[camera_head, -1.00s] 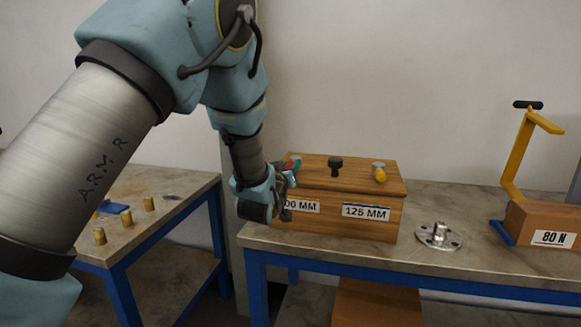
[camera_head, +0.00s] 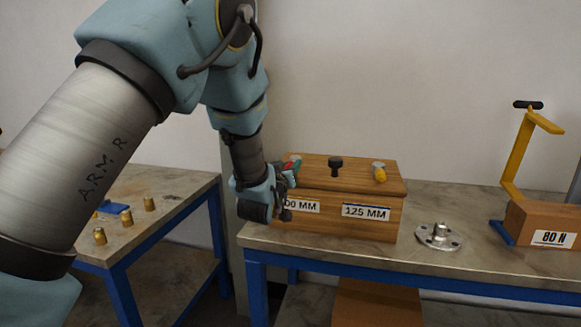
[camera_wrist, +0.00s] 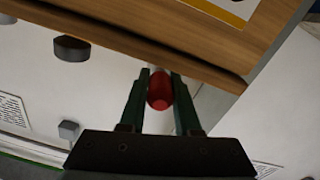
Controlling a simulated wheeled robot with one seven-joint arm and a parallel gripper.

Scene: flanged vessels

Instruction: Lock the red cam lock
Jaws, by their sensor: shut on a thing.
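The red cam lock (camera_wrist: 160,92) sits between the two green fingers of my gripper (camera_wrist: 159,98) in the wrist view. My gripper is shut on it. In the head view a bit of red (camera_head: 291,168) shows beside my gripper (camera_head: 290,172), at the left end of the wooden box (camera_head: 340,172). Most of the cam lock is hidden there by my wrist. Whether it is locked cannot be told. A yellow cam lock (camera_head: 380,175) is on the right end of the box lid, and a black knob (camera_head: 336,165) stands between them.
The box front has a "125 MM" label (camera_head: 366,212). A metal flange (camera_head: 438,236) lies on the bench right of the box. A yellow lever stand (camera_head: 520,150) is farther right. A lower-left table (camera_head: 150,190) holds several brass pieces.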

